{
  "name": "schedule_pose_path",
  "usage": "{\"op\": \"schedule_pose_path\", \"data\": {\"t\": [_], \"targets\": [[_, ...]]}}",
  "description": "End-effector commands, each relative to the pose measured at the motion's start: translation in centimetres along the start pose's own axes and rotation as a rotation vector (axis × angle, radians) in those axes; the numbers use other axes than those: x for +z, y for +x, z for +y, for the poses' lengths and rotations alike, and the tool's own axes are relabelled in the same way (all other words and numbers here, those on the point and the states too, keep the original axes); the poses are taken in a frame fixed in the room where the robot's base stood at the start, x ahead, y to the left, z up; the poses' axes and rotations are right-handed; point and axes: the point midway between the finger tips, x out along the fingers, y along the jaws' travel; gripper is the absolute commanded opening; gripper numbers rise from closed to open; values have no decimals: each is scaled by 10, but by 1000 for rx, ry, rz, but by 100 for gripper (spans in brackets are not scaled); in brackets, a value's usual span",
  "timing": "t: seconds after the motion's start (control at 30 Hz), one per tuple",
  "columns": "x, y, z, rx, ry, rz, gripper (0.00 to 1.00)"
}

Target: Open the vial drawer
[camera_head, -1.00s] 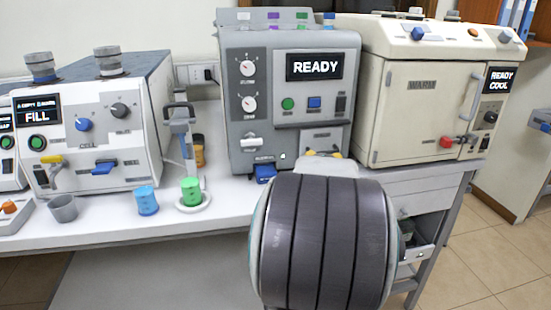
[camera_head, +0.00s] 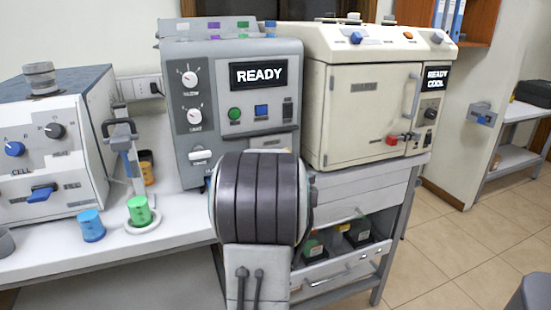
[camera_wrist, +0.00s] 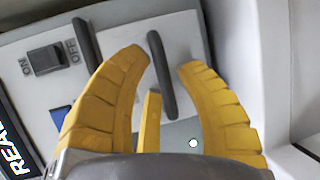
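In the wrist view, a light panel (camera_wrist: 183,50) with a dark bar handle (camera_wrist: 161,75) sits on the front of the grey machine; it looks like the vial drawer front, and it looks shut. My gripper (camera_wrist: 165,63) has its yellow fingers spread wide, with the bar between them in the picture. I cannot tell whether they touch it. In the head view, the grey machine (camera_head: 183,130) shows a READY screen (camera_head: 258,75). The panel's top edge (camera_head: 268,143) shows under the controls. My arm hides the handle and my gripper there.
An ON/OFF switch (camera_wrist: 45,60) is beside the panel. The cream oven (camera_head: 365,110) stands right of the grey machine. A blue cup (camera_head: 91,226) and a green cup (camera_head: 139,210) stand on the white bench. Below the oven, a tray (camera_head: 345,268) holds dark containers. The floor at right is clear.

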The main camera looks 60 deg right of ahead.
Motion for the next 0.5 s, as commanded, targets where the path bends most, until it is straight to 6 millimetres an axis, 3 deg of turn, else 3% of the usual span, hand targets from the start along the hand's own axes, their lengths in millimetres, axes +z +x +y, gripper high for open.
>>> {"op": "schedule_pose_path", "data": {"t": [0.37,0.5], "targets": [[0,2,0,0,0,0,33],[0,2,0,0,0,0,20]]}}
